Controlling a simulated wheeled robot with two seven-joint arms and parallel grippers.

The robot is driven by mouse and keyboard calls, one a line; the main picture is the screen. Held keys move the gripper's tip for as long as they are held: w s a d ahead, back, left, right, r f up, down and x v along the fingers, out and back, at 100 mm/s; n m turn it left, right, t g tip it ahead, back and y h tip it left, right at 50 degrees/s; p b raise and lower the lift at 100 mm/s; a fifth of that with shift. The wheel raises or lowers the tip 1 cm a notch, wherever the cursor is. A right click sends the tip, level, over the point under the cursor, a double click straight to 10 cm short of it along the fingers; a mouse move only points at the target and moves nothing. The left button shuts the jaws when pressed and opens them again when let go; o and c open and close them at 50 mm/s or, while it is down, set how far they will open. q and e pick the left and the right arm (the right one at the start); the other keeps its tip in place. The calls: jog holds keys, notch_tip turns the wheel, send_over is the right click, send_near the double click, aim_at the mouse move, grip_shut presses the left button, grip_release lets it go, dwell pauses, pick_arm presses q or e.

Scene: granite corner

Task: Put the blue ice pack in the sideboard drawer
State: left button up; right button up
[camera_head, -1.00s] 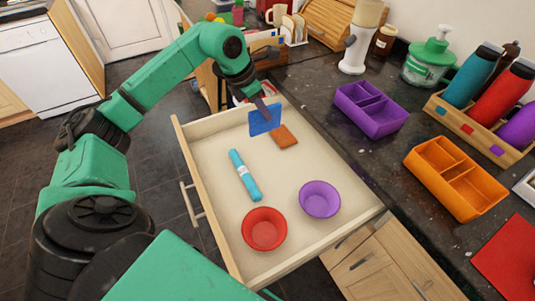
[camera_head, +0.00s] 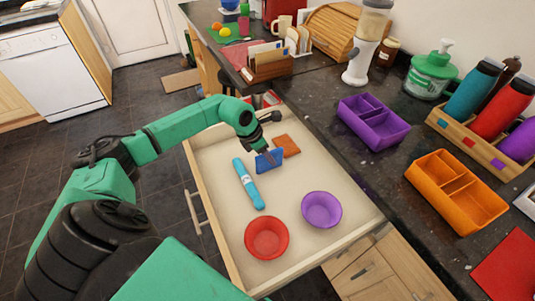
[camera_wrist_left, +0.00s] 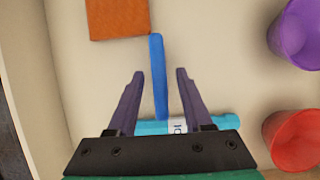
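The blue ice pack (camera_head: 270,160) is in the open sideboard drawer (camera_head: 215,215), on edge beside an orange-brown flat block (camera_head: 287,146). My left gripper (camera_head: 263,153) is at the pack. In the left wrist view the pack (camera_wrist_left: 158,75) shows as a thin blue strip between the two fingers (camera_wrist_left: 155,85), which stand apart with a gap on each side of it. Whether the pack's lower edge rests fully on the drawer floor is hard to tell. My right gripper is not in view.
The drawer also holds a light-blue tube (camera_head: 248,184), a red bowl (camera_head: 266,238) and a purple bowl (camera_head: 321,210). The countertop beside it carries a purple divided tray (camera_head: 374,121), an orange divided tray (camera_head: 456,191) and a bottle crate (camera_head: 480,146). The drawer floor's left front is clear.

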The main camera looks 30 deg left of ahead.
pick_arm(q)
jog(key=b+v, duration=0.2)
jog(key=v, duration=1)
jog(key=shift+b, duration=0.3)
jog(key=shift+a, duration=0.1)
